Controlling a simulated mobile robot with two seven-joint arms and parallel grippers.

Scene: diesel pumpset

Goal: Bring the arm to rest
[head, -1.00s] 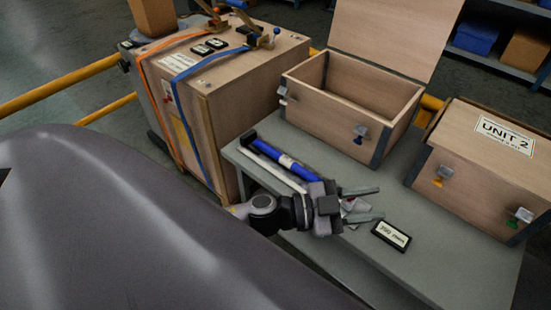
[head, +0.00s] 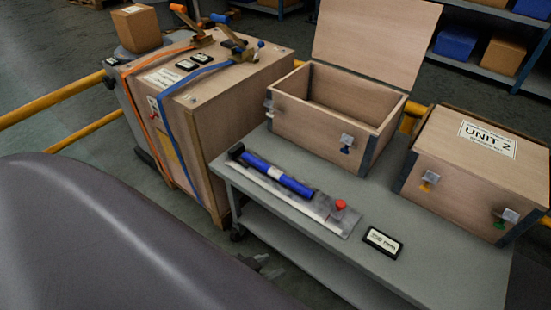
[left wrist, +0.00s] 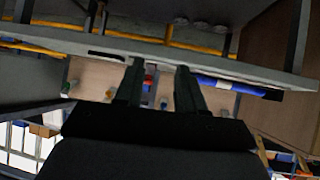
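My left gripper (left wrist: 158,74) shows in the left wrist view with its two dark fingers apart and nothing between them. In the head view only a small grey part, probably of this gripper (head: 264,265), shows low beside the near edge of the table (head: 420,262). It is apart from the things on the table top. My right gripper is in neither view.
A blue tube (head: 290,183) and a red knob (head: 340,204) are on a grey plate. A black-framed label (head: 383,242) lies near. An open wooden box (head: 325,138), the UNIT 2 box (head: 470,180) and a strapped crate (head: 225,125) stand behind. Yellow rails (head: 90,130) run at left.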

